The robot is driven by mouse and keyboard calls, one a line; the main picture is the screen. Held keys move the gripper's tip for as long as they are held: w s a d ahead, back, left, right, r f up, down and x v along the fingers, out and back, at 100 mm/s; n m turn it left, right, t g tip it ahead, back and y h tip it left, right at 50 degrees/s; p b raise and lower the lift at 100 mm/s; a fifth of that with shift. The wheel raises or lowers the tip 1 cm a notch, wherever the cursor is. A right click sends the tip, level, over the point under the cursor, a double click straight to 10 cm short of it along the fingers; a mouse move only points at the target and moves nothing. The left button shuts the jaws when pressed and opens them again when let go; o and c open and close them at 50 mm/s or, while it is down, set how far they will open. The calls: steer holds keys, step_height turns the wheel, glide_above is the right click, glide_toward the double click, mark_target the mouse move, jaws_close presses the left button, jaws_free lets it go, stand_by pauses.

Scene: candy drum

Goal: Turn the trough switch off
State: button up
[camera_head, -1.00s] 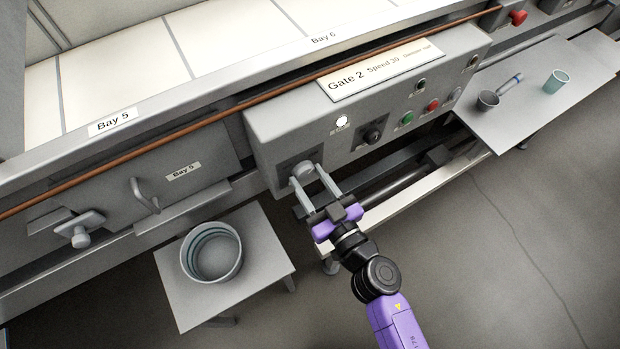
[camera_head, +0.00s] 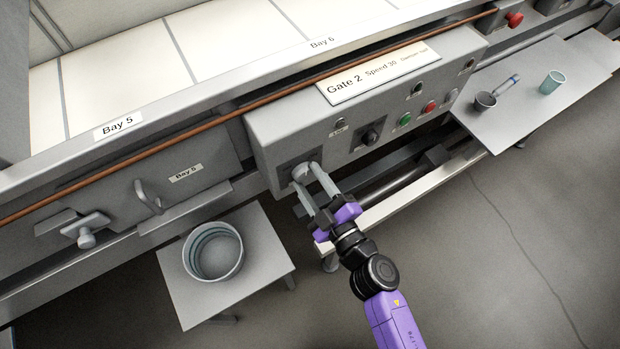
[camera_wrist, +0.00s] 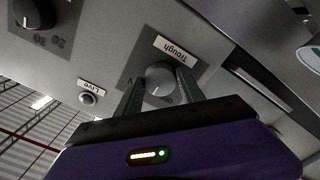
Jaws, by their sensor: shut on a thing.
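The trough switch (camera_wrist: 160,80) is a round grey knob on a dark square plate, under a "Trough" label (camera_wrist: 176,48) in the wrist view. In the head view the knob (camera_head: 301,172) sits at the lower left of the grey control panel (camera_head: 275,138). My gripper (camera_wrist: 160,88) is shut on the knob, one finger on each side. The gripper (camera_head: 312,172) also shows in the head view, reaching up to the panel from below right. The "Live" lamp (camera_wrist: 88,99) beside the switch is dark; in the head view the lamp (camera_head: 340,124) is also dark.
The panel carries a black dial (camera_head: 371,137), a green button (camera_head: 405,119) and a red button (camera_head: 429,107). A grey tub (camera_head: 214,252) stands on a low table (camera_head: 180,300) at left. A copper-coloured rail (camera_head: 210,121) runs above the panel.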

steer(key=n, duration=0.4)
steer(key=shift+n, duration=0.4)
steer(key=shift+n+b, duration=0.3)
steer(key=shift+n, duration=1.9)
steer(key=o, duration=1.4)
steer(key=shift+r, duration=0.1)
steer(key=shift+c, duration=0.2)
steer(key=shift+d, duration=0.1)
steer(key=v, duration=0.7)
steer(key=shift+s+d+b, duration=0.15)
steer(key=shift+s+b, duration=0.15)
steer(key=shift+s, duration=0.05)
